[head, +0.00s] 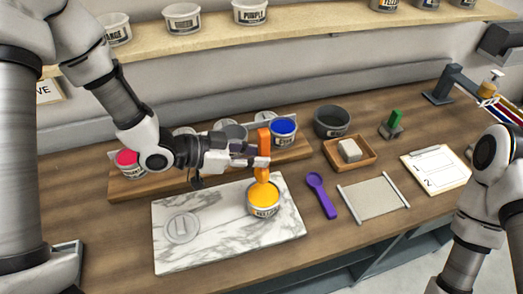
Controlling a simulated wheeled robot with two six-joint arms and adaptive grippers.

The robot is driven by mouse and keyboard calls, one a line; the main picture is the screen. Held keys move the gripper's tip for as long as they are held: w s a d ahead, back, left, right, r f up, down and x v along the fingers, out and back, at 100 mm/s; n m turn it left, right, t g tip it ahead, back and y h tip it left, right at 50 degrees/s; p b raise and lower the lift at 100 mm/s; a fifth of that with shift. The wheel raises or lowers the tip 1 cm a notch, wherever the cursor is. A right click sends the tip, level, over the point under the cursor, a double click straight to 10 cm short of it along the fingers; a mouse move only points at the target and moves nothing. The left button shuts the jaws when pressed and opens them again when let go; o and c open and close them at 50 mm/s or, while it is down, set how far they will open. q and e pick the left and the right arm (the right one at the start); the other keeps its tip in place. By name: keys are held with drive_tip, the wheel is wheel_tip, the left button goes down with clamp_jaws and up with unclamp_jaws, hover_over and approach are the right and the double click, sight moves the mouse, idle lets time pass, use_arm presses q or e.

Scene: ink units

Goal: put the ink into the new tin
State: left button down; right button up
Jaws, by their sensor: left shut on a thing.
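My left gripper (262,162) is shut on an orange spatula-like tool (264,141), held upright above the marble slab. The tool's lower end comes down at an open tin of yellow ink (263,203); I cannot tell whether it dips into the ink. The tin stands on the slab (225,248) and has a dark label. A round clear or grey lid (182,227) lies on the slab to the left. Which tin is the new one I cannot tell. My right arm shows at the right edge, but its gripper is not in view.
Behind the slab, a wooden rack (126,191) holds tins with pink (127,159) and blue ink (283,128), partly hidden by my left arm.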

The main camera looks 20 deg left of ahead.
sight(259, 176)
use_arm(q)
wheel_tip(259, 176, down, 7)
drive_tip(key=b, duration=0.6)
drive_tip(key=shift+d+f, duration=0.1)
drive_tip(key=shift+f, duration=0.5)
wheel_tip(259, 176, up, 8)
drive_tip(key=p, duration=0.7)
drive_tip(key=shift+r, duration=0.2)
drive_tip(key=shift+f, duration=0.1)
